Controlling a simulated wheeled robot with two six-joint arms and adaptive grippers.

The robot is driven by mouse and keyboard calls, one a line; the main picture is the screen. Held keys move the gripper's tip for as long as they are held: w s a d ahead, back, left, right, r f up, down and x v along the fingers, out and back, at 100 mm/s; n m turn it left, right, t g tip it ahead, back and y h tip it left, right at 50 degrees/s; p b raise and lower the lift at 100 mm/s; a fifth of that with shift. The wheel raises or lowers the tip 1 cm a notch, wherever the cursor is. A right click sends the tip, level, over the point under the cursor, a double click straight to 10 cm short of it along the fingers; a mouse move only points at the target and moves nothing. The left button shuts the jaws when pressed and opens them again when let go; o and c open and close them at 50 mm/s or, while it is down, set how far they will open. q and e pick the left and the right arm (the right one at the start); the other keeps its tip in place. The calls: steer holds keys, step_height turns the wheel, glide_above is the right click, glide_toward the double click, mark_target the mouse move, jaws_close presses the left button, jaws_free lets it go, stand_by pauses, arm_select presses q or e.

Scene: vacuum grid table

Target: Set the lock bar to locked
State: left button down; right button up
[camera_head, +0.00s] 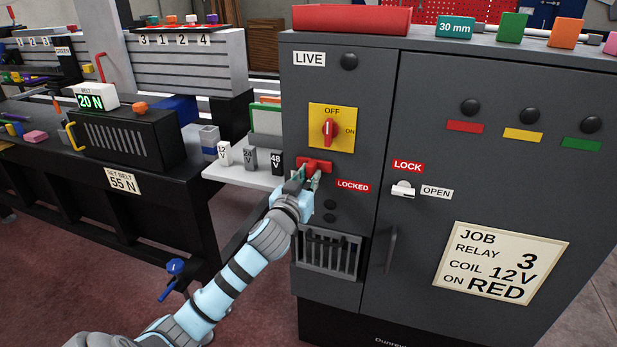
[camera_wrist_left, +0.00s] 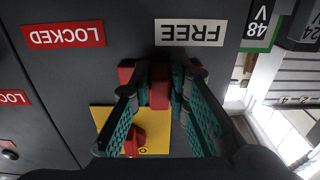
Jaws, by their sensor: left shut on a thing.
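The red lock bar (camera_head: 318,164) is on the grey cabinet front, under the yellow switch plate. The red LOCKED label (camera_head: 353,187) is to its lower right. My left gripper (camera_head: 308,177) is shut on the lock bar. In the left wrist view, which is upside down, the gripper's two green-padded fingers (camera_wrist_left: 163,95) flank a red part of the bar (camera_wrist_left: 159,88). The white FREE label (camera_wrist_left: 190,33) is close to the bar there, and the LOCKED label (camera_wrist_left: 63,35) is farther off to the left. My right gripper is not in view.
A red rotary switch (camera_head: 329,132) stands upright on its yellow plate (camera_head: 346,116) just above. A small white latch (camera_head: 402,188) sits between the LOCK and OPEN labels. Several coil blocks stand on a white shelf (camera_head: 235,174) to the left. A slotted tray (camera_head: 328,255) is below.

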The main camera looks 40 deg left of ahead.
arm_select(q)
steer(key=d, duration=0.1)
steer(key=w+d+p, duration=0.1)
steer(key=d, duration=0.2)
steer(key=shift+w+d+p, duration=0.3)
steer(key=shift+d+p, duration=0.05)
steer(key=shift+w+d, duration=0.1)
steer(key=shift+d, duration=0.2)
steer(key=c, duration=1.5)
jaws_free()
steer(key=v, duration=1.2)
